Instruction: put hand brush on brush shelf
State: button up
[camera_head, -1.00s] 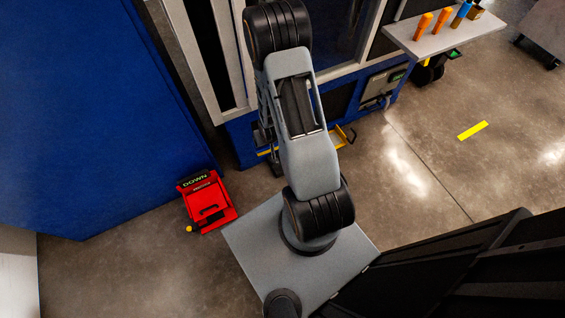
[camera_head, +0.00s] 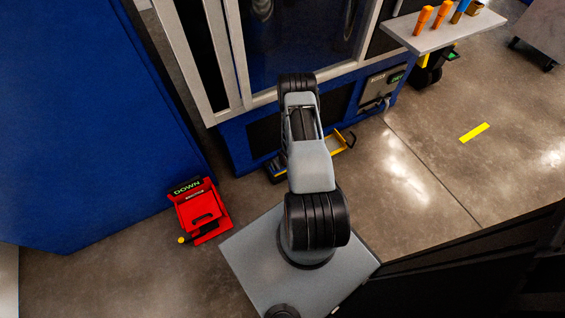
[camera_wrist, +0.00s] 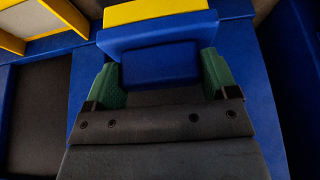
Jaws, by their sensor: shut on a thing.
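In the wrist view my gripper (camera_wrist: 160,85) has green finger pads closed on a blue block. This block appears to be part of the hand brush (camera_wrist: 160,65), which has a wider blue part and a yellow strip beyond the fingertips. In the head view my arm hides the gripper and the brush. A grey shelf board (camera_head: 425,38) juts from the machine's right side at the upper right, holding upright orange and blue handles and a small tan box. I cannot tell whether it is the brush shelf.
A blue machine (camera_head: 232,145) with a glass front stands ahead. A yellow frame (camera_head: 342,141) is low at its base. A red box (camera_head: 203,212) marked DOWN is on the floor at left. A blue panel (camera_head: 80,120) fills the left. The floor at right is open.

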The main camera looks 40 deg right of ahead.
jog(key=shift+w+d+f+b, duration=0.8)
jog(key=shift+w+f, duration=0.25)
jog(key=shift+f, duration=0.65)
jog(key=shift+w+d+f+b, duration=0.75)
jog(key=shift+w+f+b, duration=0.25)
jog(key=shift+f, duration=0.7)
jog(key=shift+w+d+f+b, duration=0.8)
jog(key=shift+w+f, duration=0.25)
jog(key=shift+f, duration=0.65)
jog(key=shift+f, duration=0.1)
jog(key=shift+f, duration=0.1)
jog(key=o, duration=0.9)
jog(key=shift+c, duration=0.2)
jog(key=shift+r, duration=0.2)
jog(key=shift+s+r+p, duration=0.1)
jog(key=shift+r+p, duration=0.2)
jog(key=shift+r, duration=0.05)
jog(key=p+v, duration=0.4)
jog(key=v, duration=0.7)
jog(key=shift+s+r+p, duration=0.1)
jog(key=shift+r+p, duration=0.05)
jog(key=shift+p, duration=0.2)
